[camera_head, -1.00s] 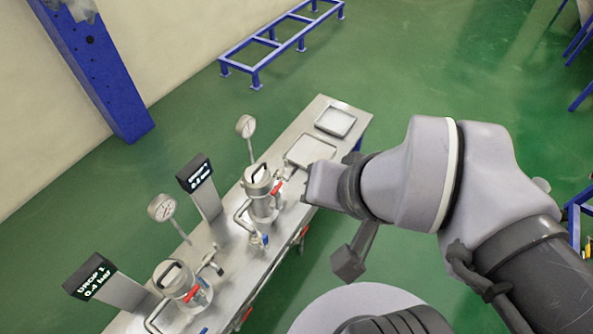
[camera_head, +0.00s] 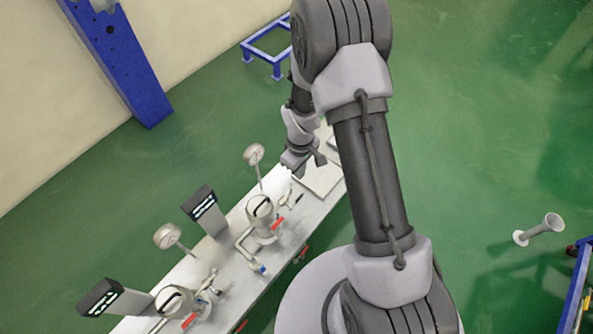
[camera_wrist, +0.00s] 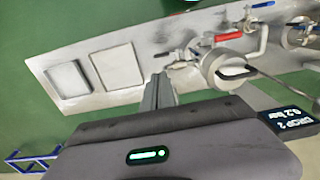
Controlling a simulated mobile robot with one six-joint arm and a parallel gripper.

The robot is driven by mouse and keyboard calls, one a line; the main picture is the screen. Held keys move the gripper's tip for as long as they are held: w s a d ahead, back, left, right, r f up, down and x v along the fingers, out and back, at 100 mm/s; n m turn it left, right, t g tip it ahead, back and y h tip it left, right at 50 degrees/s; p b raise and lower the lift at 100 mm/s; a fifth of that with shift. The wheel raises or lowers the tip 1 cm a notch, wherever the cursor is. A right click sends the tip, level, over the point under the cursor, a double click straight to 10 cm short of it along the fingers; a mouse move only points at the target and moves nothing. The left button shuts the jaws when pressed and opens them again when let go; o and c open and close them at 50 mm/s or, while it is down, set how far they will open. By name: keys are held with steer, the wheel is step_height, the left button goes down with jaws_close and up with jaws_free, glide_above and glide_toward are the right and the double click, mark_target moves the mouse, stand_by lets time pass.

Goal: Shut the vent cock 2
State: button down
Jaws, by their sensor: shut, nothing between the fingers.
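The second pot (camera_head: 261,209) stands on the steel bench, with a red lever (camera_head: 277,224) beside its lid and a blue-handled valve (camera_head: 257,267) lower down. In the wrist view the pot (camera_wrist: 226,72), red lever (camera_wrist: 229,37) and blue handle (camera_wrist: 263,4) lie right of my fingers. A small metal fitting (camera_wrist: 178,61) projects from the pot toward my fingertips. No label shows which part is vent cock 2. My gripper (camera_head: 297,173) is above the bench beyond the pot; in the wrist view its fingers (camera_wrist: 160,78) are together and empty, and any contact is unclear.
The "DROP 2, 0.2 bar" display (camera_wrist: 290,122) and a gauge (camera_head: 254,153) stand beside the pot. The first pot (camera_head: 174,299), with its own display (camera_head: 100,297), is nearer along the bench. Two shallow trays (camera_wrist: 114,66) lie at the bench's far end.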

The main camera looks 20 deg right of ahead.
mark_target(300, 197)
steer(key=shift+s+a, duration=0.1)
steer(key=shift+s, duration=0.1)
step_height(300, 197, down, 14)
steer(key=b, duration=0.5)
